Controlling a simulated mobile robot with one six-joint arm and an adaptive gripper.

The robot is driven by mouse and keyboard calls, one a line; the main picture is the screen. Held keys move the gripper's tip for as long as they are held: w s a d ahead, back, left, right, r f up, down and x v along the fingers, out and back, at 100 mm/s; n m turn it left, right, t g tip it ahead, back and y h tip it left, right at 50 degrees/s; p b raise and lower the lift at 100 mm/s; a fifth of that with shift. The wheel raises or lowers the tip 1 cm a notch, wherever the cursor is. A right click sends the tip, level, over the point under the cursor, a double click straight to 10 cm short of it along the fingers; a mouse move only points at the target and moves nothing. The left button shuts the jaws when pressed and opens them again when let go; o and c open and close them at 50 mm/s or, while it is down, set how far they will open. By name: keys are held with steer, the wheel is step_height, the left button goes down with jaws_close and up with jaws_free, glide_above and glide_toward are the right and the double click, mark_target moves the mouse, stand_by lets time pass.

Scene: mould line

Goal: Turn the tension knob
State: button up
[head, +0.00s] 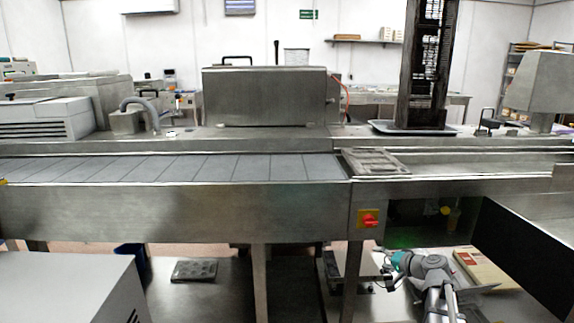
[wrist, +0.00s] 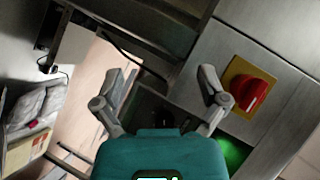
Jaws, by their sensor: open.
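A red knob (head: 370,220) sits on a yellow square plate on the steel front of the line, right of centre in the head view. In the wrist view the red knob (wrist: 250,93) is at the right, on its yellow plate, just beyond the right finger. I cannot tell whether this is the tension knob. My gripper (head: 386,268) is low in the head view, below and right of the knob. In the wrist view my gripper (wrist: 166,82) is open, with its fingers wide apart and nothing between them. The knob is not between the fingers.
The conveyor belt (head: 180,168) runs along the line above the knob panel, with a grey mould tray (head: 375,162) at its right end. A dark panel (head: 520,255) stands right of my arm. A lower shelf with a cardboard box (head: 485,268) lies behind my arm.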

steer(key=s+a+f+n+g+h, duration=0.2)
steer(key=s+a+f+n+g, duration=0.3)
steer(key=s+a+f, duration=0.5)
steer(key=s+a+f+n+g+h, duration=0.1)
steer(key=s+a+g+h, duration=0.15)
steer(key=s, duration=0.35)
steer(key=s+a+g+h, duration=0.1)
steer(key=s+g+h, duration=0.3)
steer(key=s, duration=0.3)
step_height(320, 180, up, 22)
steer(key=p, duration=2.3)
steer(key=shift+w+d+r, duration=0.2)
steer(key=shift+d+r, duration=0.05)
steer(key=shift+p, duration=0.3)
step_height(320, 180, up, 17)
steer(key=p, duration=1.7)
